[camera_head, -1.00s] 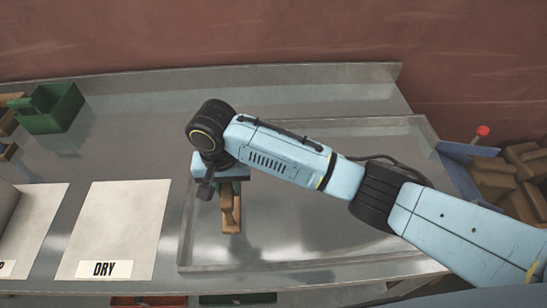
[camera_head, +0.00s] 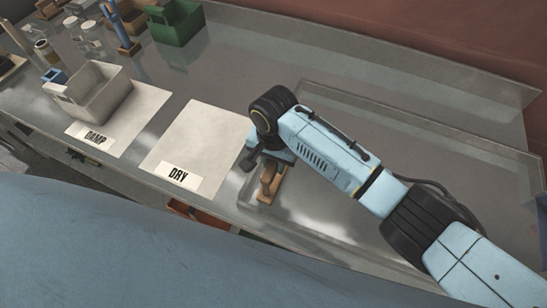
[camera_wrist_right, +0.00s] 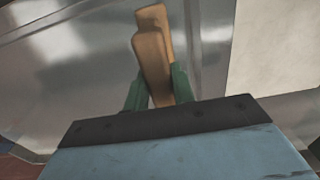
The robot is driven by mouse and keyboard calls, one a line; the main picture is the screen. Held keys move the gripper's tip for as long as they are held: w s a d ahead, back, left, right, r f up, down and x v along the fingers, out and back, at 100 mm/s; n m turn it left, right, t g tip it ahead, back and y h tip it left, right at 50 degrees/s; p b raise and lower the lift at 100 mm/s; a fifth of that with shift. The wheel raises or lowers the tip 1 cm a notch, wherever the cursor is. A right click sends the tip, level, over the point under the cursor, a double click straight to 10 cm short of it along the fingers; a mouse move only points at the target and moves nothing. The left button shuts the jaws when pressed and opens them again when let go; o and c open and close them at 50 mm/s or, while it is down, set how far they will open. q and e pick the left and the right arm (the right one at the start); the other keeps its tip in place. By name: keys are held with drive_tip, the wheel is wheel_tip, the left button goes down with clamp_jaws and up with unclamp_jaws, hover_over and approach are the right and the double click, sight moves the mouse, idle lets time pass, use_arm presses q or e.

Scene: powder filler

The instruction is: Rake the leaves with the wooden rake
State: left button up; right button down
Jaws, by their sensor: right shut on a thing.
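My right gripper (camera_head: 272,163) is shut on a tan wooden piece (camera_head: 268,186) that hangs below the wrist at the left front of a shallow metal tray (camera_head: 335,212). In the right wrist view, the wooden piece (camera_wrist_right: 152,52) sits between the green fingers of the right gripper (camera_wrist_right: 158,92). It looks like two blocky parts; I cannot tell whether it is a rake or whether it touches the tray. I see no leaves. The wrist covers its upper end in the head view. My left gripper is not in view.
A white sheet marked DRY (camera_head: 200,135) lies left of the tray. A grey bin (camera_head: 95,92) stands on the sheet marked DAMP (camera_head: 145,112). A green bin (camera_head: 178,30), jars (camera_head: 90,32) and a blue-handled tool (camera_head: 122,35) stand farther back. The bench behind the tray is clear.

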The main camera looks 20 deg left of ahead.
drive_tip(key=w+d+b, duration=0.3)
drive_tip(key=d, duration=3.2)
drive_tip(key=w+d+b, duration=0.3)
drive_tip(key=d, duration=3.1)
wheel_tip(320, 180, up, 7)
drive_tip(key=p, duration=0.8)
drive_tip(key=shift+s+d, duration=0.25)
drive_tip(key=shift+d, duration=0.1)
drive_tip(key=shift+f, duration=0.1)
